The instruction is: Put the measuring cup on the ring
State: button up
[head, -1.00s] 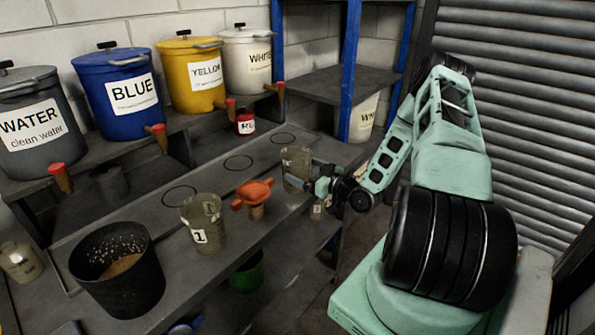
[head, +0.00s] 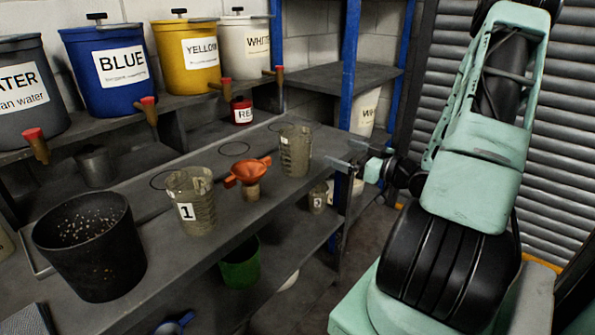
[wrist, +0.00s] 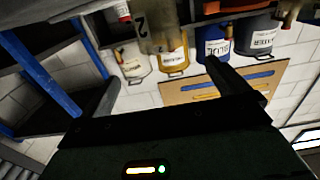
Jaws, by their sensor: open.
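A cloudy measuring cup marked 1 (head: 203,207) stands upright on the bench. A similar cup (head: 296,153) stands farther right; its 2 shows in the wrist view (wrist: 158,32). A small cup marked 3 (head: 317,198) sits lower down, beyond the bench edge. Dark ring outlines are drawn on the bench: a left ring (head: 153,184), a middle ring (head: 234,143) and a right ring partly hidden behind cup 2. Cups 1 and 2 stand on the near side of the rings. My gripper (head: 343,164) is open and empty, right of cup 2 and apart from it.
A black bucket (head: 90,245) stands at the left front. Paint buckets with taps line the back shelf; a red jar (head: 242,111) sits below them. A blue post (head: 349,65) rises behind my gripper.

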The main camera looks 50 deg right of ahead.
aim_at(308, 140)
jog(key=w, duration=0.3)
jog(key=w+a+p, duration=0.1)
jog(key=w, duration=0.3)
jog(key=w+p, duration=0.1)
jog(key=w, duration=0.2)
jog(key=shift+w+a+r, duration=0.15)
jog(key=shift+r, duration=0.1)
jog(key=shift+w+f+p, duration=0.2)
jog(key=shift+w+p, duration=0.3)
jog(key=shift+w, duration=1.1)
jog(key=shift+w+f+p, duration=0.15)
jog(key=shift+w+p, duration=0.3)
jog(key=shift+w, duration=1.15)
jog(key=c, duration=1.2)
jog(key=shift+r+b, duration=0.4)
jog(key=shift+r, duration=4.65)
